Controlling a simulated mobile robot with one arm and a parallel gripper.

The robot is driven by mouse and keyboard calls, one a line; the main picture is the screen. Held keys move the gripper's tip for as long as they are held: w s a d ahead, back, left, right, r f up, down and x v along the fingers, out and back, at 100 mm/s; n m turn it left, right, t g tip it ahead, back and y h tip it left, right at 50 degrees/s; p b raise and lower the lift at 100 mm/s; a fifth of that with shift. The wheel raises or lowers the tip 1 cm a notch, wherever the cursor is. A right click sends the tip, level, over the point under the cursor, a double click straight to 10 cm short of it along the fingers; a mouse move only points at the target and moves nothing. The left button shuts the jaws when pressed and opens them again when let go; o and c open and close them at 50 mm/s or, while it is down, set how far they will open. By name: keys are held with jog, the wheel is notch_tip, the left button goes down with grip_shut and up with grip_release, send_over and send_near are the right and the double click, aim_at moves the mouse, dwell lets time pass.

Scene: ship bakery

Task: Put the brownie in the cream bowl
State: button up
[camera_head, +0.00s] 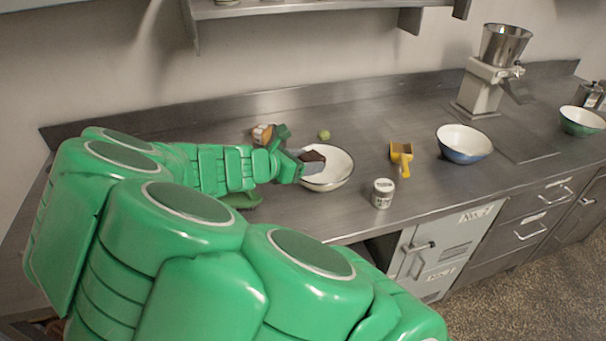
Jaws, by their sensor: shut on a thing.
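The dark brown brownie (313,156) is held at the end of my gripper (303,161), which is shut on it. The gripper reaches in from the left, and the brownie shows over the left part of the cream bowl (338,172). The bowl is white inside with a thin dark rim and stands on the steel counter. My gripper and the brownie hide its left side. I cannot tell how high the brownie is above the bowl's bottom.
A jar (382,194) and a yellow scoop (401,158) stand right of the bowl. A small green fruit (324,134) and an orange-white item (263,133) lie behind. Farther right are a blue bowl (465,145), a grinder (484,88) and a green bowl (581,122).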

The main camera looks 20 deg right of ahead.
jog(key=shift+w+d+f, duration=0.15)
jog(key=shift+w+f, duration=1.3)
jog(key=shift+f, duration=1.9)
jog(key=shift+f, duration=0.2)
jog(key=o, duration=1)
jog(key=shift+r, duration=0.1)
jog(key=v, duration=1.2)
jog(key=shift+r, duration=0.15)
